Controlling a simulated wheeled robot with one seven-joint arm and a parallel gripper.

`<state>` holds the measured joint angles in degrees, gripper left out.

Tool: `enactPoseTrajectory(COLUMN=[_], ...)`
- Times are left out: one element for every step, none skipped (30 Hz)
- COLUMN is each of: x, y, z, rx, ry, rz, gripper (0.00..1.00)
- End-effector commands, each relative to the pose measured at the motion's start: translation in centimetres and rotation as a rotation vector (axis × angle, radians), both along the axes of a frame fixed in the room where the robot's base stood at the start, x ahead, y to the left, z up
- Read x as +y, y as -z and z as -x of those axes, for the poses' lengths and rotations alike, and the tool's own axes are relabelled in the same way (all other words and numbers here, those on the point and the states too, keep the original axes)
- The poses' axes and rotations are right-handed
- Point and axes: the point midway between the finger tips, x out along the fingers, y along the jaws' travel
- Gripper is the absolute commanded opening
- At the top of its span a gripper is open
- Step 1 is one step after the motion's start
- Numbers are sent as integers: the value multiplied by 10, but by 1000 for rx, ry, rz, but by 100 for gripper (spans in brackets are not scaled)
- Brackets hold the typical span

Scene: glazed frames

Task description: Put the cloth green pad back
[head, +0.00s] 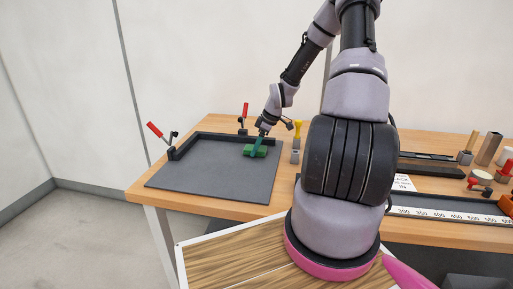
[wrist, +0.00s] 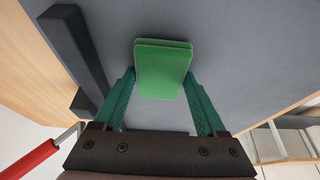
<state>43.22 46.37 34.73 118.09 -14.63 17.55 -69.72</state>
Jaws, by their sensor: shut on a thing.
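The green pad (head: 250,152) is a small block over the grey board (head: 215,178), near its right side. In the wrist view the pad (wrist: 163,72) shows as a rounded green block with a second layer at its far edge. My gripper (head: 258,146) reaches down to it from above. Its teal fingers (wrist: 160,78) are shut on the pad's left and right sides. I cannot tell whether the pad touches the board or hangs just above it.
A black raised rail (head: 188,143) borders the board's left and back edges. Red-handled clamps stand at the left (head: 155,130) and back (head: 245,109). A yellow-handled tool (head: 298,131) stands right of the board. Blocks and cylinders crowd the bench's right end. The board's front and left are clear.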

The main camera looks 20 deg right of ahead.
Motion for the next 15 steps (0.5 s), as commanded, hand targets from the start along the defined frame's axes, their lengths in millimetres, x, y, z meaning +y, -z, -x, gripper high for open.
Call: enactPoseTrajectory(x=[0, 0, 0, 0, 0, 0, 0, 0, 0, 0, 0, 0, 0, 0, 0], y=[3, 3, 2, 2, 2, 2, 2, 3, 4, 5, 6, 6, 6, 6, 6], z=[0, 0, 0, 0, 0, 0, 0, 0, 0, 0, 0, 0, 0, 0, 0], rx=[0, 0, -1, -1, -1, -1, -1, 0, 0, 0, 0, 0, 0, 0, 1], ry=[0, 0, 0, 0, 0, 0, 0, 0, 0, 0, 0, 0, 0, 0, 0], rz=[0, 0, 1, 1, 1, 1, 1, 0, 0, 0, 0, 0, 0, 0, -1], gripper=[22, 22, 22, 22, 22, 22, 22, 22, 22, 22, 22, 81, 93, 100, 100])
